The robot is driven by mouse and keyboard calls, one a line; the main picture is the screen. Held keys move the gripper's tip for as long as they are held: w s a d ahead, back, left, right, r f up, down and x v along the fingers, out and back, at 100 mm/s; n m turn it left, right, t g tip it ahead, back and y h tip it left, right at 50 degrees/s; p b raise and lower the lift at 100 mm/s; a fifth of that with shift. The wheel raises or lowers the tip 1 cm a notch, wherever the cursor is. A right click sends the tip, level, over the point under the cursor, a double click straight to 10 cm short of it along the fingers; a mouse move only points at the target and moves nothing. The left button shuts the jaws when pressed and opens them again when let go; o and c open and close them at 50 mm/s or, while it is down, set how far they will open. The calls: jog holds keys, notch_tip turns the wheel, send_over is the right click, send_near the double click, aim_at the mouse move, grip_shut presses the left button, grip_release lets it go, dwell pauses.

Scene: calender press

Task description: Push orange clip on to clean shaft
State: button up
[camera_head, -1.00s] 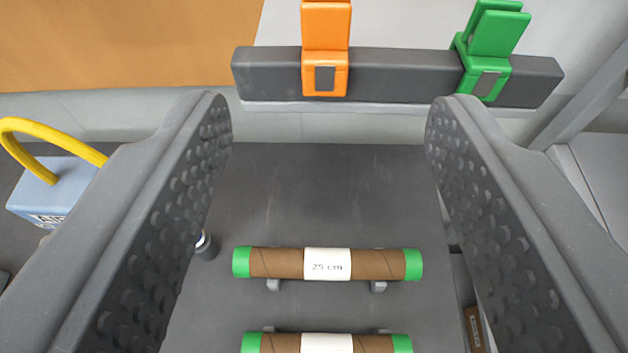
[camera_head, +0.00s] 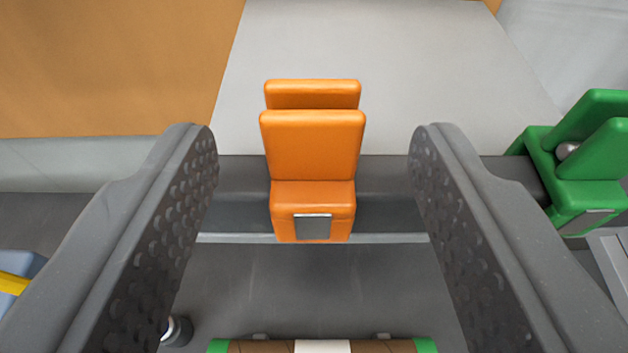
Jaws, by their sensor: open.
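The orange clip (camera_head: 313,150) is mounted upright on a dark grey bar (camera_head: 385,182) in the middle of the view. It has two upright plates and a small grey square on its lower front. My gripper (camera_head: 313,140) is open and empty. Its two dimpled fingers stand to the left and right of the clip in the picture, with a clear gap on each side. Neither finger appears to touch it. I cannot make out a clean shaft for certain.
A green clip (camera_head: 578,165) sits on the bar to the right, beyond my right finger. A brown tube with green ends (camera_head: 380,346) lies at the bottom edge. A blue box with a yellow handle (camera_head: 15,285) is at lower left. An orange panel (camera_head: 110,65) stands behind.

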aim_at(311, 94)
jog(key=shift+p+x, duration=0.3)
jog(key=shift+x, duration=1.45)
grip_shut()
jog(key=shift+r+p, duration=0.6)
jog(key=shift+r, duration=1.65)
dwell(0.9)
